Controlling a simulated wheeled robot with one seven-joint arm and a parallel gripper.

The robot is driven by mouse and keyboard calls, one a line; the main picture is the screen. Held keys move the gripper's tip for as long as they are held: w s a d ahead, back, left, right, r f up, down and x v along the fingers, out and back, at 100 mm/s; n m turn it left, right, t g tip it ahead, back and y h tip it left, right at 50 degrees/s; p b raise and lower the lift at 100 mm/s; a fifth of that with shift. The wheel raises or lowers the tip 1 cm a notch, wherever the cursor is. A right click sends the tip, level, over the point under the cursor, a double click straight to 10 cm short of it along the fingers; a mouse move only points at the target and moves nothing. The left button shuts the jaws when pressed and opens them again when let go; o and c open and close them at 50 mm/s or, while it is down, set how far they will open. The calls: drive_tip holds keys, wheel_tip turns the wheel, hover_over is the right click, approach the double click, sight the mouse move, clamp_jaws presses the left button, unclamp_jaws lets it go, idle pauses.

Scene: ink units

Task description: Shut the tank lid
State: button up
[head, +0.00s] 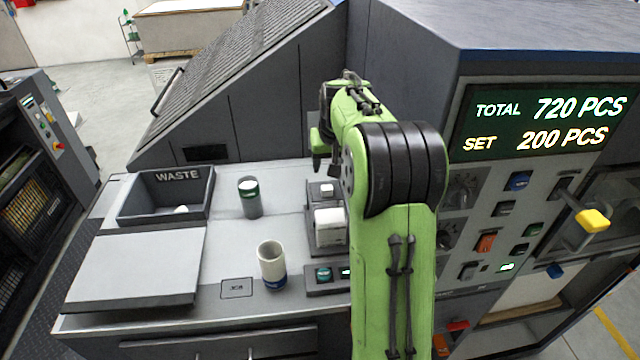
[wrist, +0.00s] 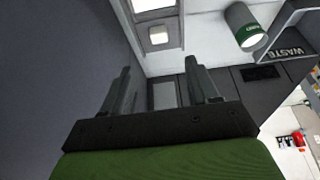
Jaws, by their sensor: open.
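No part is labelled as the tank lid. A flat light grey panel (head: 137,268) lies on the left front of the counter, in front of the waste bin, and looks like a lid; I cannot tell what is under it. A small grey unit with a white block (head: 330,228) stands at the counter's right, partly behind my arm. My gripper (head: 324,160) is above the back right of the counter, beside the dark machine wall. In the wrist view its two dark fingers (wrist: 158,68) are apart with nothing between them.
The open waste bin (head: 165,212) stands at the back left. A grey cylinder with a green band (head: 250,200) and a white cup with a blue base (head: 271,265) stand mid-counter, with some bare surface around them. A control panel with a yellow-tipped lever (head: 592,220) is on the right.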

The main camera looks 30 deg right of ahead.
sight(327, 188)
drive_tip(key=x, duration=1.3)
drive_tip(key=shift+d+f, duration=0.2)
clamp_jaws()
